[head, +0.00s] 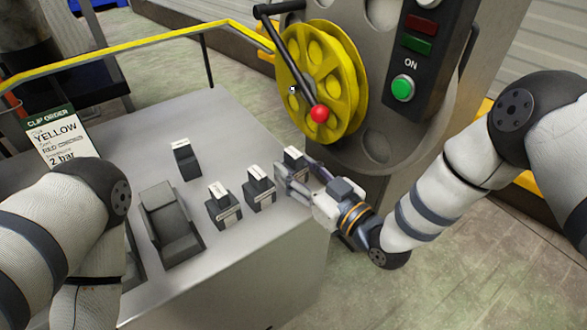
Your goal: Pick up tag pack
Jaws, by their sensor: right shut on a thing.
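Several small dark packs with white tops and light labels stand on the grey table. One pack (186,158) stands apart at the back. A second pack (222,207) and a third pack (258,192) stand nearer the right edge. My right gripper (287,178) is at the table's right edge, shut on the rightmost pack (293,156). The fingers hide that pack's lower part, so I cannot tell whether it touches the table. The labels are too small to read, so I cannot tell which is the tag pack. My left arm is at the left; its gripper is not visible.
An empty dark cradle (170,225) sits on the table (235,125). An order card (58,135) reads YELLOW and 2 bar. A yellow wheel (330,75) with a red-knobbed crank stands close behind my right gripper, beside a control panel (415,55) with a green button.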

